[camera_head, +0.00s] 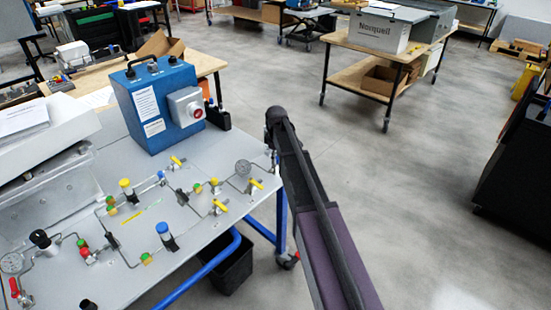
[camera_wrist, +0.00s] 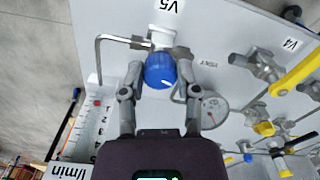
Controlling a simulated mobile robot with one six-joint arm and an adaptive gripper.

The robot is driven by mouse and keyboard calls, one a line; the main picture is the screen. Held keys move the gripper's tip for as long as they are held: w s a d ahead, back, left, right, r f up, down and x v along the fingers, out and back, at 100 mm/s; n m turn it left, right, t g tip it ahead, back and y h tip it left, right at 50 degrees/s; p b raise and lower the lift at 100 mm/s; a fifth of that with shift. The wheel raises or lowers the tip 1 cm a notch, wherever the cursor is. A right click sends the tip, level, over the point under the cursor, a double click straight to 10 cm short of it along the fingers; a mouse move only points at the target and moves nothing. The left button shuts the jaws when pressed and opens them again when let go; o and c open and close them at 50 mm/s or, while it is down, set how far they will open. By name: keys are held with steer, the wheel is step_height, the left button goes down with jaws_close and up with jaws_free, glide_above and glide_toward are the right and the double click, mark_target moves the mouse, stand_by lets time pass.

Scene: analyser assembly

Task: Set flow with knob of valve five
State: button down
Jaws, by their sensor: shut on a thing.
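In the wrist view, the blue knob (camera_wrist: 159,72) of the valve labelled V5 (camera_wrist: 170,6) sits between the two fingers of my gripper (camera_wrist: 160,78). The gripper is shut on the knob, with one finger on each side of it. The knob is joined to a silver valve body and a bent metal pipe (camera_wrist: 110,38). A flow scale (camera_wrist: 96,118) marked l/min, with a red float, stands left of the gripper. In the head view my arm reaches the right edge of the panel table, and the gripper and valve five are hidden there.
A round gauge (camera_wrist: 214,109) is close to the right finger. Valve V4 (camera_wrist: 262,66) with a yellow handle lies farther right. In the head view a blue box (camera_head: 158,105) with a red button stands on the panel table (camera_head: 200,230). Open floor lies right of it.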

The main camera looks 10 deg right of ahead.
steer(key=n, duration=0.4)
steer(key=shift+s+n, duration=0.1)
steer(key=shift+n, duration=0.2)
steer(key=n, duration=0.4)
steer(key=shift+a, duration=0.1)
steer(key=shift+n, duration=0.3)
steer(key=shift+c, duration=1.7)
jaws_free()
